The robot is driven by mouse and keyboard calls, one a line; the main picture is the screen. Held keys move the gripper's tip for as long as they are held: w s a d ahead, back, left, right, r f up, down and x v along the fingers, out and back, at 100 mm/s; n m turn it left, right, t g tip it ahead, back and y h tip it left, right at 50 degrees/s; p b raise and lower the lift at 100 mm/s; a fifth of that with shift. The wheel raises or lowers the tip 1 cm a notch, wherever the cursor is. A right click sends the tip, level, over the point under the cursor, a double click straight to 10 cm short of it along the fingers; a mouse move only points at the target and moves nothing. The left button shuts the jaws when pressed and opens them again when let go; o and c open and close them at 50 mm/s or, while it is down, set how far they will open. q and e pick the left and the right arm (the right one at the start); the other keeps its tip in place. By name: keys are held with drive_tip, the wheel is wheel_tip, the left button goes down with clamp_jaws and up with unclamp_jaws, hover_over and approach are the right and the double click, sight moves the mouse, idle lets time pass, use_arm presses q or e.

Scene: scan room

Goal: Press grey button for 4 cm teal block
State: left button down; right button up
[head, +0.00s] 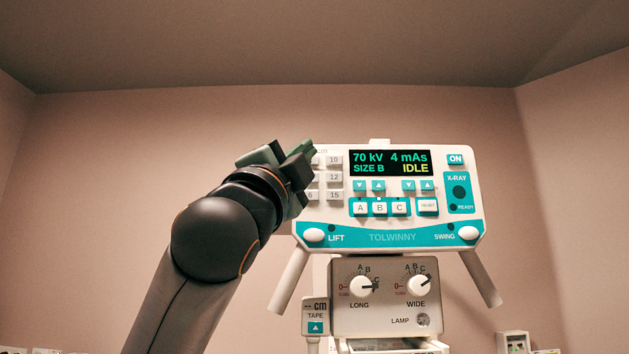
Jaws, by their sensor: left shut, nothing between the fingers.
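The white and teal console (455,214) faces me. At its upper left is a keypad of grey buttons in two columns. The right column shows 10 (334,160), 12 (334,177) and 15 (334,195). The left column is mostly hidden behind my left gripper (308,151); the edge of a button marked 6 (313,195) shows. My left gripper is shut and empty, its tips over the keypad's upper left corner; I cannot tell whether they touch. A button marked 4 is not visible, and I make out no teal block. My right gripper is out of view.
The console's display (390,162) reads 70 kV, 4 mAs, SIZE B, IDLE. Below are A, B and C buttons (380,208), a LONG and WIDE knob box (385,322), and a TAPE unit (315,316) reading "-- cm". Handles (290,281) slope down both sides.

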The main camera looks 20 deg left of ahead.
use_arm(q)
drive_tip(key=shift+s, duration=0.15)
drive_tip(key=w+a+p, duration=0.2)
drive_tip(key=w+p, duration=0.2)
drive_tip(key=w, duration=0.4)
drive_tip(key=shift+w+a, duration=0.25)
drive_tip(key=shift+w, duration=0.1)
drive_tip(key=shift+w, duration=0.1)
idle(1.8)
drive_tip(key=shift+w+p, duration=0.15)
drive_tip(key=shift+p, duration=0.15)
drive_tip(key=shift+w+a, duration=0.15)
